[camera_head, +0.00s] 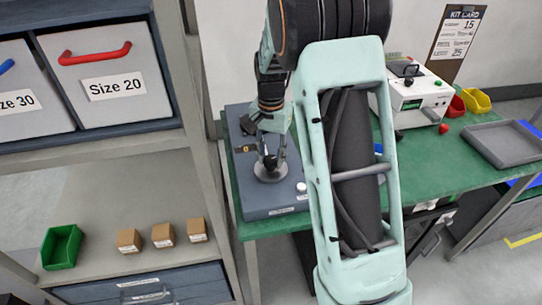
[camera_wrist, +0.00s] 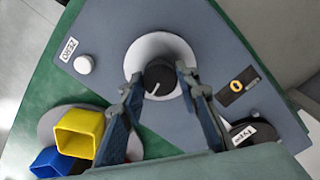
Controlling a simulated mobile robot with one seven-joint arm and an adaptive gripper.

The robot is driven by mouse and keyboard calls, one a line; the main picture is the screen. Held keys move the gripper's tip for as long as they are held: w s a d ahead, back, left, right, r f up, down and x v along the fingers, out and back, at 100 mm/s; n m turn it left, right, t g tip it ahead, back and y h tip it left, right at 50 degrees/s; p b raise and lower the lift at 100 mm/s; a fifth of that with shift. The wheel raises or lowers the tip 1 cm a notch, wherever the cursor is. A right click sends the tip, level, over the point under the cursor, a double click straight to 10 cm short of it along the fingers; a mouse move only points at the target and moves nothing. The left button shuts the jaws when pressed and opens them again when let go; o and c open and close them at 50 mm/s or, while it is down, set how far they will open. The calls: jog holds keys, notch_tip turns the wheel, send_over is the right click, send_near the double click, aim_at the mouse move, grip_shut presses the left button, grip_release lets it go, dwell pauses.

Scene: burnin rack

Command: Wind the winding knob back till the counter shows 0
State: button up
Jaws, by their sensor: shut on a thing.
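The black winding knob (camera_wrist: 158,72) with a white pointer line stands on a pale round dial (camera_wrist: 160,47) in the wrist view. My gripper (camera_wrist: 160,79) has its two fingers on either side of the knob and is shut on it. In the head view my gripper (camera_head: 270,155) comes down over the dial (camera_head: 270,176). The counter (camera_wrist: 237,86) is a small dark window right of the knob, with one orange digit that looks like a tilted 0. It also shows in the head view (camera_head: 243,149), too small to read.
A white button (camera_wrist: 84,64) beside a ZERO label sits on the same blue-grey panel (camera_wrist: 110,40). Yellow (camera_wrist: 80,128) and blue (camera_wrist: 48,162) bins are near the left finger. A white instrument (camera_head: 415,95) and grey tray (camera_head: 500,143) stand right on the green bench. A shelf rack (camera_head: 205,130) stands left.

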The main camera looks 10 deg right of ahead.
aim_at(271, 158)
jog(key=shift+m, duration=1.1)
jog(key=o, duration=1.2)
jog(key=shift+c, duration=0.2)
notch_tip(271, 158, up, 12)
